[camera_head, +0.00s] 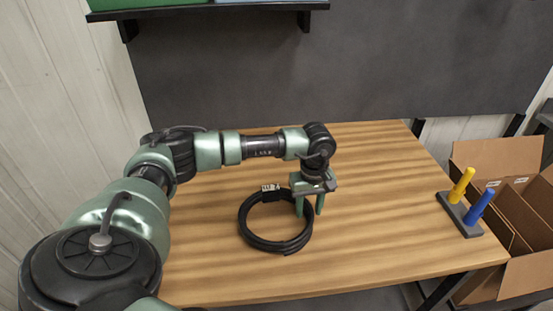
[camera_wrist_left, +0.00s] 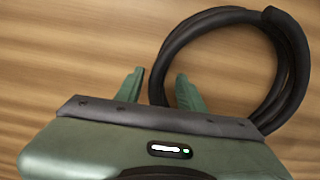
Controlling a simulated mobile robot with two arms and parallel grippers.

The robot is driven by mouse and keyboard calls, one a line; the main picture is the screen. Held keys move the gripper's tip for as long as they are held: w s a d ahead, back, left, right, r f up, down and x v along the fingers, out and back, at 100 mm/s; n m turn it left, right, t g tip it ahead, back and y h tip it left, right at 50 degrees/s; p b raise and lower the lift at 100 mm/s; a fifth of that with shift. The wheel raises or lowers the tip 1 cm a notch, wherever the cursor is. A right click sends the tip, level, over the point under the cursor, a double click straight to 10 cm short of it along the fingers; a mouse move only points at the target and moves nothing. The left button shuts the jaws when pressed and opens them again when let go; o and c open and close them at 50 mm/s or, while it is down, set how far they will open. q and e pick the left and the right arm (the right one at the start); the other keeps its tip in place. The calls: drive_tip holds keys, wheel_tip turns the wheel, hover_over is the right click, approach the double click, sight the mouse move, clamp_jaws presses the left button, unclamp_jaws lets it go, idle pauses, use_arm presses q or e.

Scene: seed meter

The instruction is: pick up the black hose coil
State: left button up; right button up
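The black hose coil (camera_head: 273,243) lies flat on the wooden table, near its middle, with a small pale tag at its far side. My left gripper (camera_head: 309,212) points down over the right side of the coil. In the left wrist view the gripper's fingers (camera_wrist_left: 157,88) are spread apart. The coil (camera_wrist_left: 222,16) shows at the upper right there, with one side of its ring running between the fingers, close to the right one. I cannot tell whether a finger touches it. My right gripper is not in view.
The wooden table (camera_head: 375,165) is otherwise mostly clear. A grey stand (camera_head: 459,216) with a yellow peg (camera_head: 461,185) and a blue peg (camera_head: 479,207) is at its right edge. Open cardboard boxes (camera_head: 520,215) stand beyond. A shelf (camera_head: 205,9) hangs above the back.

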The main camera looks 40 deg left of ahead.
use_arm(q)
clamp_jaws()
drive_tip(key=shift+r, duration=0.1)
